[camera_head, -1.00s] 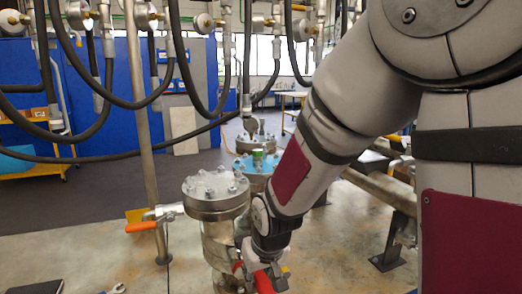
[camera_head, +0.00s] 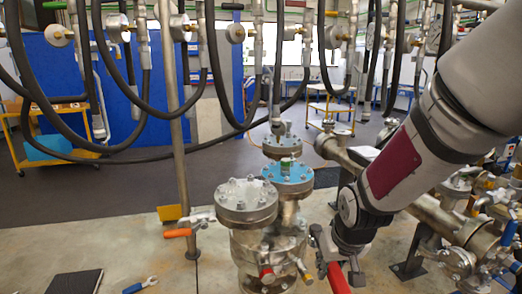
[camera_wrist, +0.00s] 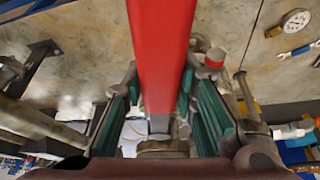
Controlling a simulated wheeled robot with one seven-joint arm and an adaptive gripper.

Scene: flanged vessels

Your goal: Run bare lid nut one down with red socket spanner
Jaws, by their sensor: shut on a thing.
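The red socket spanner (camera_head: 337,279) is in my gripper (camera_head: 330,250), to the right of the near vessel and apart from its lid. In the wrist view the red spanner (camera_wrist: 162,50) runs up between the teal finger pads of my gripper (camera_wrist: 165,112), which is shut on it. The near grey vessel (camera_head: 265,245) stands upright. Its round grey lid (camera_head: 246,201) carries several nuts and studs around the rim. I cannot tell which is bare lid nut one. The spanner's lower end is cut off in the head view.
Behind stand a blue-lidded vessel (camera_head: 289,173) and a further grey one (camera_head: 282,147). An orange-handled valve (camera_head: 178,232) juts left of the near vessel. A blue spanner (camera_head: 140,285) and a dark pad (camera_head: 72,284) lie front left. Hoses (camera_head: 205,85) hang above; pipework (camera_head: 430,215) fills the right.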

